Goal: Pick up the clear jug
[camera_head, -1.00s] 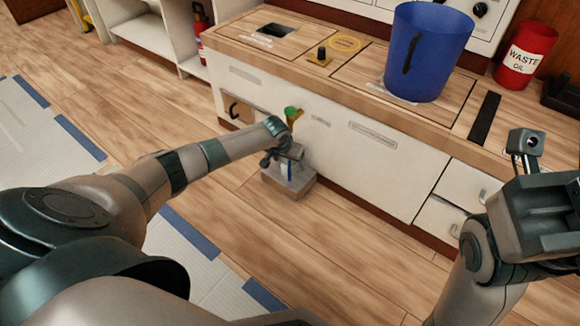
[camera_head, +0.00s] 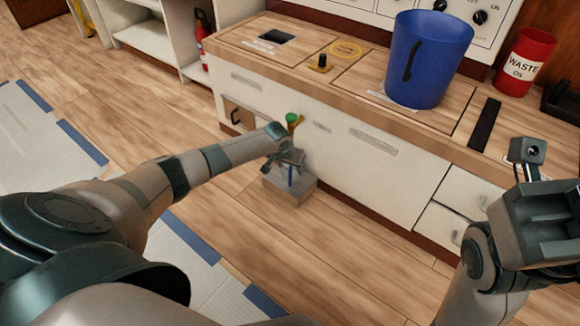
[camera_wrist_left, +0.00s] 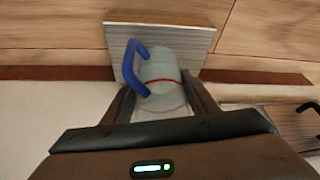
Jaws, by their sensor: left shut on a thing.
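The clear jug (camera_wrist_left: 160,68) has a blue handle (camera_wrist_left: 133,68) and a red line around its body. In the left wrist view it sits between the two fingers of my left gripper (camera_wrist_left: 158,100), which is shut on it. In the head view my left gripper (camera_head: 288,158) is low in front of the white cabinet, and mostly hides the jug; its blue handle (camera_head: 290,178) shows. The jug is at a grey block (camera_head: 308,188) on the floor; I cannot tell whether it touches it. My right gripper (camera_head: 540,222) is at the right edge, its fingers not clear.
A valve with a green top (camera_head: 292,118) is on the cabinet front (camera_head: 365,160), just above my left gripper. A blue bucket (camera_head: 430,60) and a red waste oil can (camera_head: 522,62) stand on the counter. Wooden floor (camera_head: 330,260) is clear in front.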

